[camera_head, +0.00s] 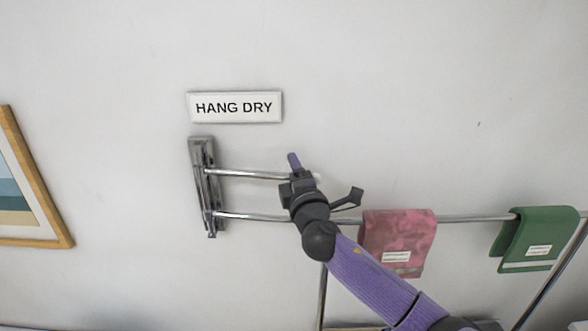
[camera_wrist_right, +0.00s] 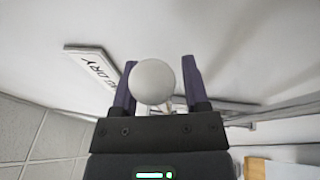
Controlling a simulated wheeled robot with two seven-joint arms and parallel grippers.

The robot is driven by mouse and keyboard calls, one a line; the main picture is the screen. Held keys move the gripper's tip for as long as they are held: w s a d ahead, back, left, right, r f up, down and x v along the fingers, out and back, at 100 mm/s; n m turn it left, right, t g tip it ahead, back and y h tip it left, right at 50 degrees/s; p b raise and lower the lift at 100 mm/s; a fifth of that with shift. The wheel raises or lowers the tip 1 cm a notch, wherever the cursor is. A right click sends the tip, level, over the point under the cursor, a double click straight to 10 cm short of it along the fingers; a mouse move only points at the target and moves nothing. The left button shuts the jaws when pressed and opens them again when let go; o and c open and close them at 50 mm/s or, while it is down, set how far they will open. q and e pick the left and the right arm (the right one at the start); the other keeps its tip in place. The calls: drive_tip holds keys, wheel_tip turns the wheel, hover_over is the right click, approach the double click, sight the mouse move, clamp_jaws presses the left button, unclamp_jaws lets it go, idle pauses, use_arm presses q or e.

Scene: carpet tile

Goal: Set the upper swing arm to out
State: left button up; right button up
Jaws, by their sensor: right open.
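The upper swing arm (camera_head: 250,173) is a thin chrome bar. It reaches right from a chrome wall bracket (camera_head: 203,185) in the head view. The lower swing arm (camera_head: 250,216) runs roughly parallel below it. My right gripper (camera_head: 296,166) is at the upper arm's far end and hides part of it. In the right wrist view a pale round end knob (camera_wrist_right: 153,82) shows between the two purple fingers of my right gripper (camera_wrist_right: 158,85). The jaws are open, with the knob nearer the left finger; contact cannot be told. My left gripper is not in view.
A HANG DRY sign (camera_head: 235,107) is on the wall above the bracket. A pink cloth (camera_head: 398,240) and a green cloth (camera_head: 538,238) hang on a metal rail (camera_head: 470,219) to the right. A framed picture (camera_head: 40,190) is at the left.

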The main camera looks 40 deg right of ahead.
drive_tip(key=shift+w, duration=0.1)
clamp_jaws()
idle(1.4)
